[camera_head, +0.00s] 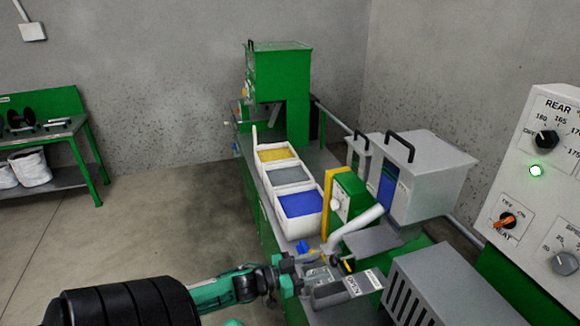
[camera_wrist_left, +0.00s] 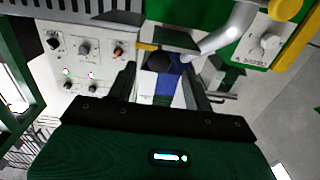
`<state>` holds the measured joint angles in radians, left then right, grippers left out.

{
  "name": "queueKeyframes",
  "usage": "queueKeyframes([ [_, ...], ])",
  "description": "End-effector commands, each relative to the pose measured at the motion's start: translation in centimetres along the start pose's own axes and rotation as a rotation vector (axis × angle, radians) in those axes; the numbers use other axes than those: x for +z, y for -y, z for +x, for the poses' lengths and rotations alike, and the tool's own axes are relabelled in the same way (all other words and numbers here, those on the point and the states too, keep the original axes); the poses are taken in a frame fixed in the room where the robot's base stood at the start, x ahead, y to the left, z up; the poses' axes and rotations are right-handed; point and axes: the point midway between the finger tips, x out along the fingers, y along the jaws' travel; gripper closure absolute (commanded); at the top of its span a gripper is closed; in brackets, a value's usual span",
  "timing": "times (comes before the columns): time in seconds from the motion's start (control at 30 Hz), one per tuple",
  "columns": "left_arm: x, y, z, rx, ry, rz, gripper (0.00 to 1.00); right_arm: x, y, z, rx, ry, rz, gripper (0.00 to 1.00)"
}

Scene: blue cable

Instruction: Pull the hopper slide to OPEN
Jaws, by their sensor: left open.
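The hopper slide's black knob (camera_head: 349,264) shows beside a white label plate (camera_head: 362,283) with small lettering, below the pale angled pipe (camera_head: 357,231). My left gripper (camera_head: 326,266) reaches in from the left and is right at the slide. In the left wrist view, my open left gripper (camera_wrist_left: 158,74) has a dark finger on each side of the black knob (camera_wrist_left: 160,62) and a blue part (camera_wrist_left: 166,86). I cannot tell whether the fingers touch it. The slide's body is partly hidden by my gripper. My right gripper is not in view.
White bins of yellow (camera_head: 275,155), grey (camera_head: 289,175) and blue (camera_head: 300,204) pellets stand behind my gripper. A grey hopper box (camera_head: 432,179) stands to the right. A vented grey housing (camera_head: 437,293) and a control panel (camera_head: 545,170) crowd the right side. Open floor lies left.

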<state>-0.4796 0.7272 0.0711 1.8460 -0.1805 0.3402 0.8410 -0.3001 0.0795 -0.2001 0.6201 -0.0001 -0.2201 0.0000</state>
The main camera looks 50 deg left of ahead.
Motion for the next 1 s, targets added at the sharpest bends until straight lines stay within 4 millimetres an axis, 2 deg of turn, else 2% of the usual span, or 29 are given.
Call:
queueKeyframes([
  [0.2, 0.3, -0.1, -3.3, 0.0, 0.003, -0.002, 0.48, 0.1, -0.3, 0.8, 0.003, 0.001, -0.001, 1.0],
  [0.5, 0.1, 0.0, -6.4, 0.0, 0.001, 0.0, 0.48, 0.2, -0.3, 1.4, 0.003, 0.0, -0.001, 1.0],
  [1.0, 0.0, 0.0, -7.1, 0.0, -0.001, -0.001, 0.48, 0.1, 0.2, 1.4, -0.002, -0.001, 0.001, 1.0],
])
